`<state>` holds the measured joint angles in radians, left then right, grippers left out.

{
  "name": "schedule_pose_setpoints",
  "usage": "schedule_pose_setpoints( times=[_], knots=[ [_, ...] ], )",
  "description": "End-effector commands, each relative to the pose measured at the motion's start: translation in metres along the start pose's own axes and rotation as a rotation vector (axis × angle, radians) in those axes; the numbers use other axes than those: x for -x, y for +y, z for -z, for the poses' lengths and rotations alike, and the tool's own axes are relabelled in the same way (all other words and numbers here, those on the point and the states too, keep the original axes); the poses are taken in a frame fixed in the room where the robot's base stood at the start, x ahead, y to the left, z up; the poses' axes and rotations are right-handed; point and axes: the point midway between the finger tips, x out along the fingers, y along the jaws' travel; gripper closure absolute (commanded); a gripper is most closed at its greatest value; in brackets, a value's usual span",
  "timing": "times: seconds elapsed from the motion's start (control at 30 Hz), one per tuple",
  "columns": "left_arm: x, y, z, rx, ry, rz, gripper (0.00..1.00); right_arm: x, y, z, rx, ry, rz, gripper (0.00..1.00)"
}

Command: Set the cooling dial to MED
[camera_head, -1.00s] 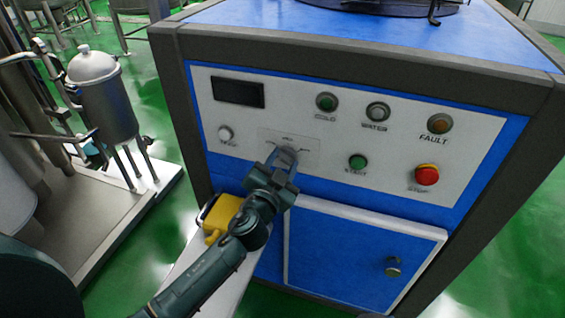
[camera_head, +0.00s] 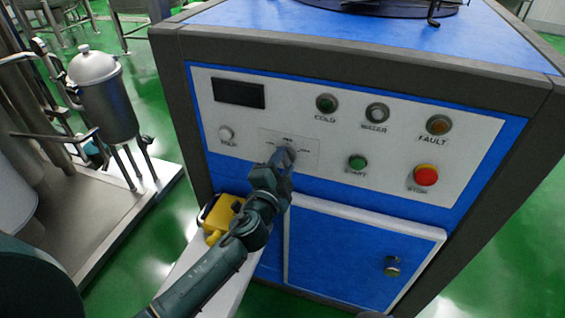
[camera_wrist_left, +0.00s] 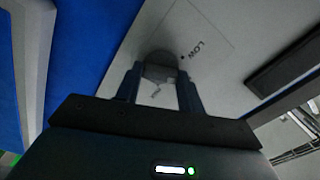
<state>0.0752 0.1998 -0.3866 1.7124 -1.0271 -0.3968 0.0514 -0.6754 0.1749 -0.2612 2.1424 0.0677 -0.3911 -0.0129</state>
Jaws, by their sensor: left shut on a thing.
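The cooling dial (camera_wrist_left: 162,62) is a round grey knob on a pale label plate (camera_head: 305,144) on the machine's front panel. My left gripper (camera_head: 284,161) reaches it from below and mostly hides it in the head view. In the left wrist view my left gripper (camera_wrist_left: 158,84) has one finger on each side of the dial and is shut on it. The word LOW shows on the plate beside the dial. A small dark dot lies between them. Another label is partly visible between the fingers, too blurred to read. The dial's pointer setting cannot be told. My right gripper is not in view.
The panel also holds a dark display (camera_head: 238,93), a white button (camera_head: 226,133), a green START button (camera_head: 357,162), a red STOP button (camera_head: 425,175) and several lamps above. A yellow object (camera_head: 221,214) lies under my left arm. A blue door (camera_head: 355,257) is below.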

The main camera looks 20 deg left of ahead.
Motion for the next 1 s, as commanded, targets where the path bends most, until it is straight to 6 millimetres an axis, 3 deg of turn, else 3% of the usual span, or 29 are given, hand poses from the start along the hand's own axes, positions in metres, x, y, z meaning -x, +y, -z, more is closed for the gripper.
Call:
schedule_pose_setpoints(
  times=[0.43,1.0],
  knots=[
    [-0.0012,-0.0026,0.0013,-0.314,0.002,0.005,0.85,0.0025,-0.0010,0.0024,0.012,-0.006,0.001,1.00],
    [-0.0015,-0.0027,0.0011,-0.407,0.002,0.007,0.85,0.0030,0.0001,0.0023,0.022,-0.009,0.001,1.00]
  ],
)
